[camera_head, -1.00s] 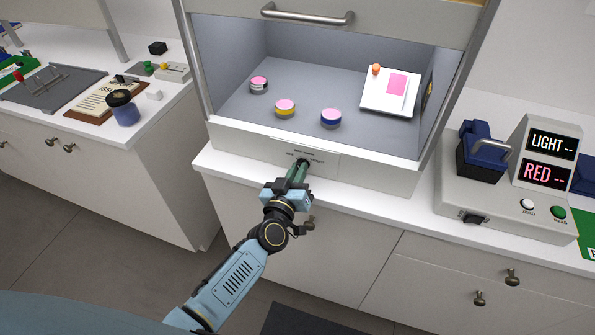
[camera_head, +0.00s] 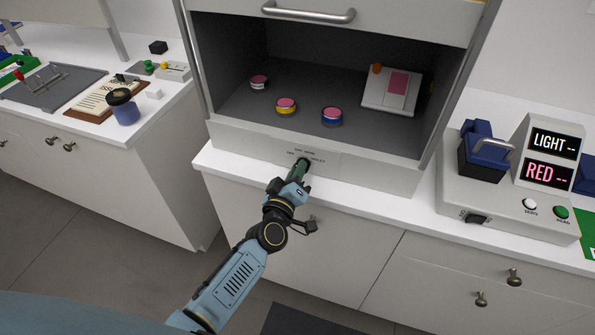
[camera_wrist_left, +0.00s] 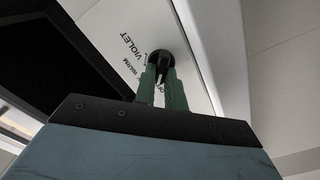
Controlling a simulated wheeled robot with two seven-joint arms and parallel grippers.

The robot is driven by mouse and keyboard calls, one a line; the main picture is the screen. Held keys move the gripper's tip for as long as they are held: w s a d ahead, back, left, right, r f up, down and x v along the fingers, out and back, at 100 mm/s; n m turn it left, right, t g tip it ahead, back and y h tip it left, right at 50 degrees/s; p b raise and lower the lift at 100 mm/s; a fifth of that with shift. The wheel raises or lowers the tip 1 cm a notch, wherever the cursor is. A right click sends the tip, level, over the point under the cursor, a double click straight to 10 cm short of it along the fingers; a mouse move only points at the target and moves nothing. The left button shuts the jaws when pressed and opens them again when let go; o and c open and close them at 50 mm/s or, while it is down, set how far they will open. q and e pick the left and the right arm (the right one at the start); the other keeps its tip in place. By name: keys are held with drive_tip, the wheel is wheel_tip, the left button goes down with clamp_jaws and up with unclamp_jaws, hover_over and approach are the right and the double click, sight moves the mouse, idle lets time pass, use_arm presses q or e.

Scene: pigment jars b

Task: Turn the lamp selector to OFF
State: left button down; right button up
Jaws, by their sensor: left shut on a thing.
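The lamp selector is a black knob (camera_wrist_left: 162,62) on the front panel (camera_head: 350,171) below the viewing booth. In the left wrist view the words VIOLET and WARM show beside it; other lettering is hidden by my fingers. My left gripper (camera_head: 300,168) is at the panel, its green fingers on either side of the knob, and it is shut on the knob. It also shows in the left wrist view (camera_wrist_left: 163,85). The inside of the booth (camera_head: 245,105) is dark grey and unlit. My right gripper is not in view.
Pink-topped jars, one with a yellow band (camera_head: 286,106) and one blue (camera_head: 332,117), stand in the booth near a white card stand (camera_head: 375,97). A meter (camera_head: 505,210) reading LIGHT and RED stands right. A blue jar (camera_head: 125,112) stands on the left counter.

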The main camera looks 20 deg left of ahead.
use_arm(q)
drive_tip(key=shift+f+n, duration=0.1)
drive_tip(key=shift+n, duration=1.1)
drive_tip(key=c, duration=1.5)
unclamp_jaws()
drive_tip(key=shift+o, duration=0.2)
drive_tip(key=s, duration=1.3)
drive_tip(key=shift+s+a, duration=0.2)
drive_tip(key=shift+a, duration=0.1)
